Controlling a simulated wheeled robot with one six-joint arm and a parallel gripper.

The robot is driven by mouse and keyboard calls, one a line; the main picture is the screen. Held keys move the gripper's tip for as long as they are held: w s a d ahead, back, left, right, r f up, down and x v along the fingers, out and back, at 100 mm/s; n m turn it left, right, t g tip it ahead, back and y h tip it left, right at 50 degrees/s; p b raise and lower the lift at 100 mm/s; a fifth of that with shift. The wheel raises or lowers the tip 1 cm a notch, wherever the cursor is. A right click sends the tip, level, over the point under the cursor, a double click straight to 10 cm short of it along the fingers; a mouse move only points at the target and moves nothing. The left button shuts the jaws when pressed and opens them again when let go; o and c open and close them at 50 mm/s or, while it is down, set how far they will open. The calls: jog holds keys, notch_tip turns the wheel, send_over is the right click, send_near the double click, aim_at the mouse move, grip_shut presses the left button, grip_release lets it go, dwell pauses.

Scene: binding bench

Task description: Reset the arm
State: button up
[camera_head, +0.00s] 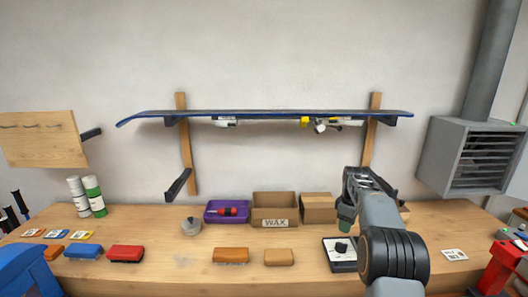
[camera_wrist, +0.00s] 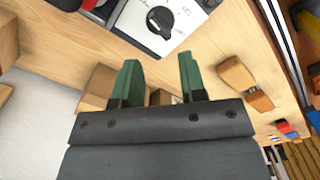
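My gripper (camera_head: 347,214) is at the end of my raised arm, over the right part of the wooden bench (camera_head: 200,276). In the wrist view my gripper (camera_wrist: 159,62) shows two green fingers standing apart with nothing between them. It is open and empty. A white box with a black dial (camera_head: 341,256) stands on the bench just below and in front of the gripper. The dial box (camera_wrist: 190,22) also shows beyond the fingertips in the wrist view. I cannot tell the exact height of the fingers above it.
A snowboard (camera_head: 260,113) lies on wall brackets above the bench. A cardboard WAX box (camera_head: 274,209), a plain carton (camera_head: 318,207) and a purple tray (camera_head: 226,211) stand at the back. Brushes and blocks line the front. A grey vent hood (camera_head: 471,156) hangs at right.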

jog(key=s+a+r+m+t, duration=0.1)
jog(key=s+a+m, duration=0.2)
jog(key=s, duration=0.7)
jog(key=s+a+r+m+t, duration=0.2)
jog(key=s+a, duration=0.4)
jog(key=s, duration=0.5)
jog(key=s+a+r+m+t, duration=0.1)
jog(key=s+a+m, duration=0.3)
jog(key=s, duration=0.7)
jog(key=shift+a+r+m, duration=0.2)
jog(key=shift+r+m, duration=0.05)
jog(key=shift+m, duration=0.25)
